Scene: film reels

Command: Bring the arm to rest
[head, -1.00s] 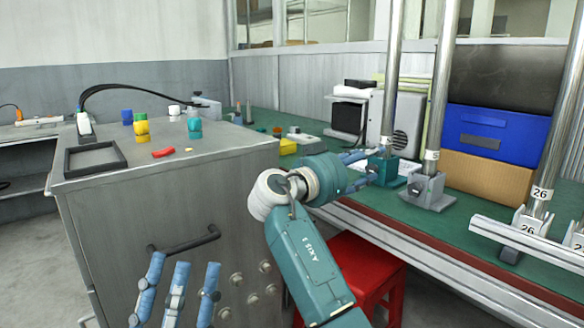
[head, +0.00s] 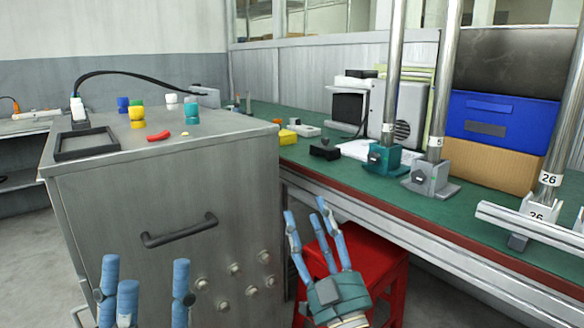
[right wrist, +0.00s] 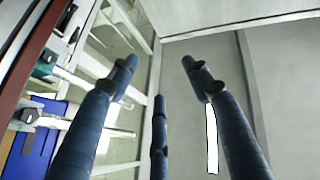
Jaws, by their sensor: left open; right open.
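My right gripper (head: 314,226) is open and empty in the head view, fingers pointing up, in front of the red stool and the bench edge. In the right wrist view its three blue fingers (right wrist: 160,75) are spread with nothing between them. My left gripper (head: 145,275) is open at the lower left of the head view, its blue fingers upright in front of the metal cabinet (head: 115,205). I see nothing between them. The palm of the left gripper is out of view.
The cabinet top holds a black tray (head: 86,154), a red piece (head: 158,136) and several coloured containers. A red stool (head: 385,288) stands under the green bench (head: 455,210). The bench carries metal posts on clamp bases, a blue bin (head: 500,125) and a black object (head: 325,149).

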